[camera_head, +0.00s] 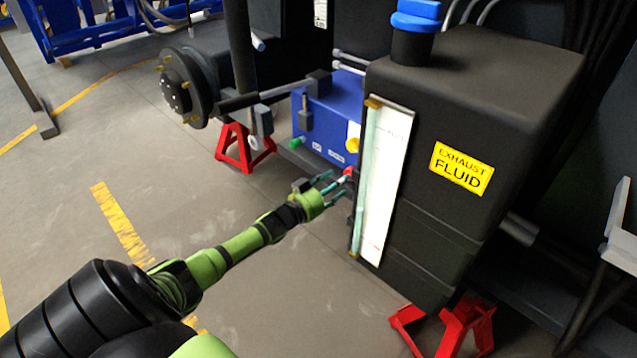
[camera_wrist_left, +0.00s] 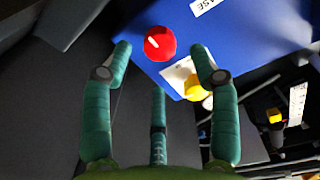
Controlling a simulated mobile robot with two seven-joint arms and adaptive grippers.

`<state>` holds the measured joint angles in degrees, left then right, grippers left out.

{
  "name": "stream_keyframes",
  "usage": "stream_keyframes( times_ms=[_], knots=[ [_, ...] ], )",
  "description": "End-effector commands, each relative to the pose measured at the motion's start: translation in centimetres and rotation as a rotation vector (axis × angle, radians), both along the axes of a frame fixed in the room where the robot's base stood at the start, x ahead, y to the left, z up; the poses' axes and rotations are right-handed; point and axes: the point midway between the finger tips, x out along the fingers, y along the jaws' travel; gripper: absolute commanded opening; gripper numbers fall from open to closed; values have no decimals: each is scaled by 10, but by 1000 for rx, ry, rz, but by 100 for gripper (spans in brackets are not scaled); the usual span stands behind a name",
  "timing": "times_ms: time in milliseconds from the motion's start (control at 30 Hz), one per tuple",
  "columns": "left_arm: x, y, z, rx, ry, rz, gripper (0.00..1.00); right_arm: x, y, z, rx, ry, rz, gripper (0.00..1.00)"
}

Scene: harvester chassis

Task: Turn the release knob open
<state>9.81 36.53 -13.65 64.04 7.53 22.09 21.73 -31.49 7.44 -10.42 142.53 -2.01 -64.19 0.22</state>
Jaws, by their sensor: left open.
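The release knob looks to be the round red knob (camera_wrist_left: 160,43) with a white mark, on the blue box (camera_wrist_left: 262,28) in the left wrist view. In the head view the red knob (camera_head: 348,171) shows small beside my left fingertips, on the lower right of the blue box (camera_head: 335,108). My left gripper (camera_head: 328,185) is open and empty, its fingers pointing at the knob. In the left wrist view my left gripper (camera_wrist_left: 160,68) has two teal fingers on either side of the knob and a third below; contact cannot be told. My right gripper is not in view.
A yellow knob (camera_wrist_left: 196,88) sits close to the red one, and a green knob (camera_head: 297,142) is at the box's left. The black exhaust fluid tank (camera_head: 480,120) stands just right of my gripper. A red stand (camera_head: 244,150) is behind. Floor at left is clear.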

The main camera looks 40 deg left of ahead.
Motion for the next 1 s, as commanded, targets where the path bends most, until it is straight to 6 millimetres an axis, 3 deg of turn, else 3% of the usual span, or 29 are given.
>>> stream_keyframes(
  times_ms=[200, 400, 1000],
  knots=[
    [-41, 4, -1, 0, 3, -2, 60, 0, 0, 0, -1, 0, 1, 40],
    [-66, 6, 0, -1, 1, -2, 60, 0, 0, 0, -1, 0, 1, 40],
    [-75, 7, 1, 0, -1, -1, 60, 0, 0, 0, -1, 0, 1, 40]
  ],
)
